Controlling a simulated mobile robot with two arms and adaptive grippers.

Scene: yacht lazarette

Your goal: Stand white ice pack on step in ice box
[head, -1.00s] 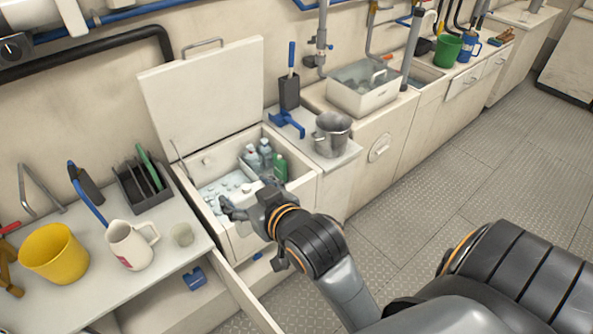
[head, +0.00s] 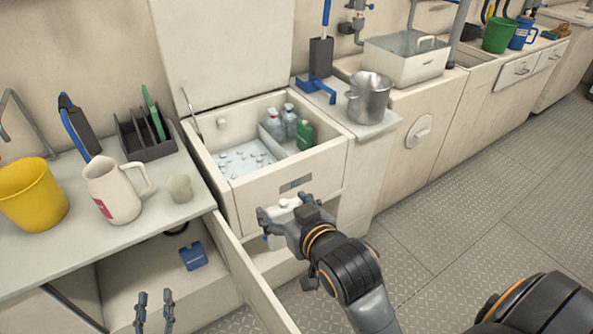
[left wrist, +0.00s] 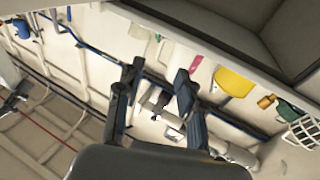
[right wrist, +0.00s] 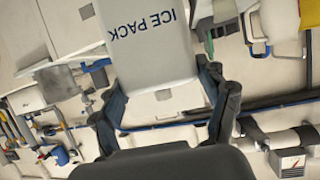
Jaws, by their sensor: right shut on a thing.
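The white ice pack (right wrist: 155,45), lettered "ICE PACK", fills the top of the right wrist view. My right gripper (right wrist: 168,105) is shut on it. In the head view my right gripper (head: 268,222) holds the pack (head: 285,206), mostly hidden, in front of the ice box's front wall. The open ice box (head: 232,190) has loose ice on the left. Two pale bottles and a green bottle (head: 305,134) stand in its right part, behind a divider; how much of the step is bare is unclear. My left gripper (head: 154,314) is open and empty, low at the left; its spread fingers show in the left wrist view (left wrist: 155,80).
The raised lid (head: 225,45) stands behind the box. A steel pot (head: 369,98) is on the counter to the right. A white jug (head: 115,192), small cup (head: 179,188) and yellow bucket (head: 33,195) stand left. A blue block (head: 193,256) lies in the open cupboard below.

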